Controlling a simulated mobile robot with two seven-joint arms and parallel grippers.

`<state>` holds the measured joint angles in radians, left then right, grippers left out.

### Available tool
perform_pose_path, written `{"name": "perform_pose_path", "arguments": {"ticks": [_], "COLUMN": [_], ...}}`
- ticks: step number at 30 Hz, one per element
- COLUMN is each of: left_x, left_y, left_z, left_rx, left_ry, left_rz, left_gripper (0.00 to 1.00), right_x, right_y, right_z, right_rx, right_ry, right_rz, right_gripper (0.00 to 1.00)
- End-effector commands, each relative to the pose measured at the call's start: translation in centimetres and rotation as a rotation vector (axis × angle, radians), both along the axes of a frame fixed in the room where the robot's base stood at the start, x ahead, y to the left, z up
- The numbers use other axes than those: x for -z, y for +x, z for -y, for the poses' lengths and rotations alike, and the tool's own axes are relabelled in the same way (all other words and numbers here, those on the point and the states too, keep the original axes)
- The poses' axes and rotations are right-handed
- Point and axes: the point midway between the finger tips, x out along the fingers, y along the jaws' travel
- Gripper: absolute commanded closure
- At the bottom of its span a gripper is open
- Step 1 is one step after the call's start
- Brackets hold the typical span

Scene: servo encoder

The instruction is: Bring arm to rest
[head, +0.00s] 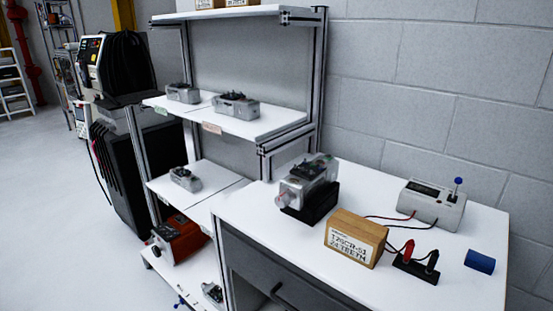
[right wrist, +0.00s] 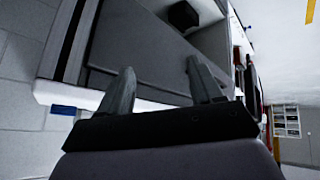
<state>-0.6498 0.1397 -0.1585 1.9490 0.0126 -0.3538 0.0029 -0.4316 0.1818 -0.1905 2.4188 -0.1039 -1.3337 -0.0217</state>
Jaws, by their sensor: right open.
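My right gripper (right wrist: 160,66) shows in the right wrist view, with its two fingers spread apart and nothing between them. Behind the fingers is the grey drawer front of the workbench, seen turned on its side. Neither arm shows in the head view, and my left gripper is in no view. In the head view, a silver servo unit (head: 308,175) sits on a black stand (head: 310,205) on the white workbench (head: 445,285).
A cardboard box (head: 355,238), red and black probes (head: 415,258), a grey meter (head: 432,204) and a blue cylinder (head: 480,261) stand on the bench. A shelf rack (head: 265,122) holds several metal units at left. Open floor (head: 50,200) lies far left.

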Motion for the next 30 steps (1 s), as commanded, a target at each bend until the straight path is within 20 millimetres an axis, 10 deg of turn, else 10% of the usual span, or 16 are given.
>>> {"name": "perform_pose_path", "arguments": {"ticks": [8,30], "left_x": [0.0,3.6], "left_y": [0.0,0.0], "left_z": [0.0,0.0], "left_rx": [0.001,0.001], "left_ry": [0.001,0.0], "left_rz": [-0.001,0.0], "left_gripper": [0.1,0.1], "right_x": [3.3,15.0], "right_y": [-9.0,-2.6], "right_z": [0.3,-2.2], "right_rx": [0.101,0.012], "right_ry": [0.096,0.215], "right_rz": [-0.35,0.12], "right_gripper": [0.35,0.35]}}
